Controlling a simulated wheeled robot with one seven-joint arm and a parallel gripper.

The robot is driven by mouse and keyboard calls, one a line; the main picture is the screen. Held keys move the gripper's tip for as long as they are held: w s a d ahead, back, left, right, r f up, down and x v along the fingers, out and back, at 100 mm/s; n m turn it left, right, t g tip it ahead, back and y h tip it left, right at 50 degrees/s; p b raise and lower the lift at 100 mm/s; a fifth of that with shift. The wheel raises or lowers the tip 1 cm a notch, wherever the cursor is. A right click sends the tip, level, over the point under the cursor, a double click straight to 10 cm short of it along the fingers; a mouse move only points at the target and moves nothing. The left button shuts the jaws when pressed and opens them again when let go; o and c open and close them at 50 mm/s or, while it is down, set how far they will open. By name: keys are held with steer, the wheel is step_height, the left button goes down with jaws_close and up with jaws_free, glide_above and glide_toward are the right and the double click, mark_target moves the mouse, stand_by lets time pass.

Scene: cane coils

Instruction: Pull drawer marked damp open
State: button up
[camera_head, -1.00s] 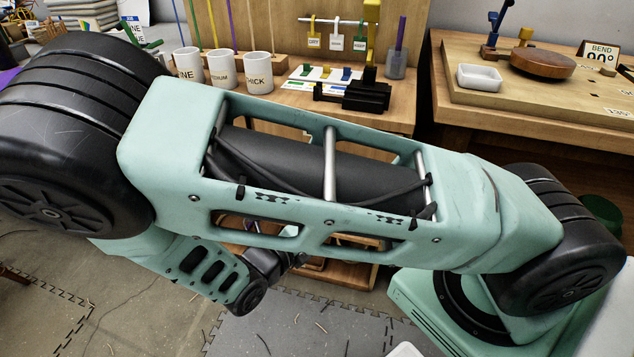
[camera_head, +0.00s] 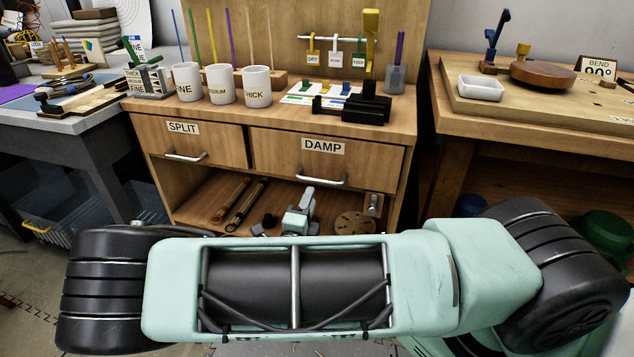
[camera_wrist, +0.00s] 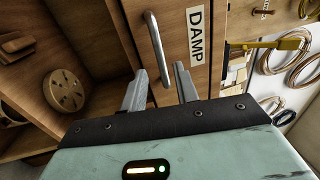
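The drawer marked DAMP (camera_head: 285,160) is the right-hand drawer of the wooden cabinet and looks shut, flush with its front. Its silver bar handle (camera_head: 320,181) shows below the label; in the wrist view the handle (camera_wrist: 155,45) runs up from between my fingers. My gripper (camera_wrist: 160,69) is open, one finger on each side of the handle's near end, with visible gaps; contact is not shown. In the head view part of my gripper (camera_head: 304,190) shows just below the handle, mostly hidden by my arm.
The SPLIT drawer (camera_head: 190,143) is shut at left. Below is an open shelf with rods (camera_head: 240,200) and a round wooden disc (camera_head: 355,224). White cups (camera_head: 221,84) and a black stand (camera_head: 366,105) are on top. A wooden bench (camera_head: 540,110) stands at right.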

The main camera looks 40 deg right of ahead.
mark_target(317, 181)
steer(key=x, duration=0.7)
steer(key=shift+w+d+b, duration=0.2)
steer(key=shift+d+b, duration=0.05)
steer(key=shift+b, duration=0.05)
steer(key=shift+c, duration=0.3)
jaws_close()
